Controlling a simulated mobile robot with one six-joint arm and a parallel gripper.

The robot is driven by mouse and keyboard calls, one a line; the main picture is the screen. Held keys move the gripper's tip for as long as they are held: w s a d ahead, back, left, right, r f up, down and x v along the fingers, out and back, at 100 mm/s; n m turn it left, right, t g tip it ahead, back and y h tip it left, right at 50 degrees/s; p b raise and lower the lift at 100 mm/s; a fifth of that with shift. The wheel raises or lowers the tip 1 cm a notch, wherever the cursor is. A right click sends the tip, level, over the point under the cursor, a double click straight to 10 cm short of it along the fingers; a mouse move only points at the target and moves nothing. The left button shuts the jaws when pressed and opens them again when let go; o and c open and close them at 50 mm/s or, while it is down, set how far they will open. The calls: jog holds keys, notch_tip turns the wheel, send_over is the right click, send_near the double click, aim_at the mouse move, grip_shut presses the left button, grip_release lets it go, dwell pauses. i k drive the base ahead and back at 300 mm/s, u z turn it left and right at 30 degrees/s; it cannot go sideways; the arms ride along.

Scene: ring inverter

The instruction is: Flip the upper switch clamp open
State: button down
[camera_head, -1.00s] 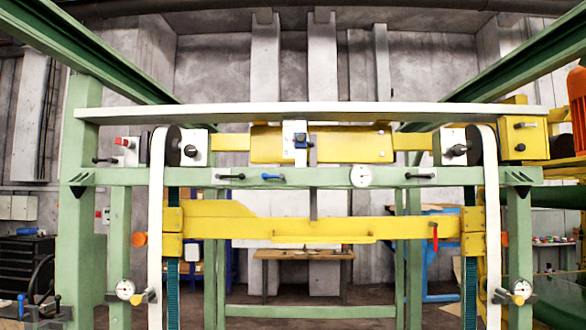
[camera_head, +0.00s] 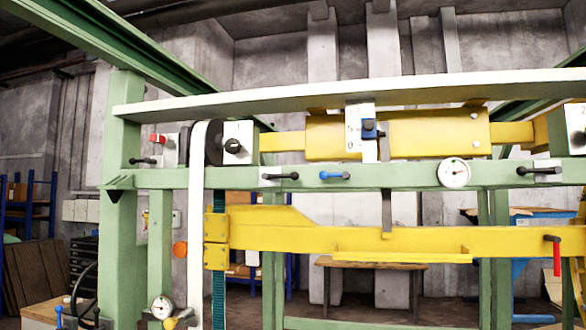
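A green frame carries several small lever handles, and I cannot tell for sure which is the upper switch clamp. On the upper green beam (camera_head: 240,178) are a black lever (camera_head: 283,176) on a white plate, a blue lever (camera_head: 338,175), and another black lever (camera_head: 539,170) at the right. Each lies roughly level along the beam. At the upper left are a red knob (camera_head: 158,139) and a black lever (camera_head: 143,161). A red lever (camera_head: 557,255) hangs down on the lower yellow beam (camera_head: 400,240). My gripper is not in view.
A white bar (camera_head: 290,97) spans the top above a yellow block (camera_head: 435,132). A white belt (camera_head: 197,240) hangs down at the left. A round dial (camera_head: 453,173) sits on the upper beam. A wooden table (camera_head: 370,264) stands behind the frame.

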aim_at(324, 175)
jog(key=u, duration=0.15)
jog(key=i, duration=0.85)
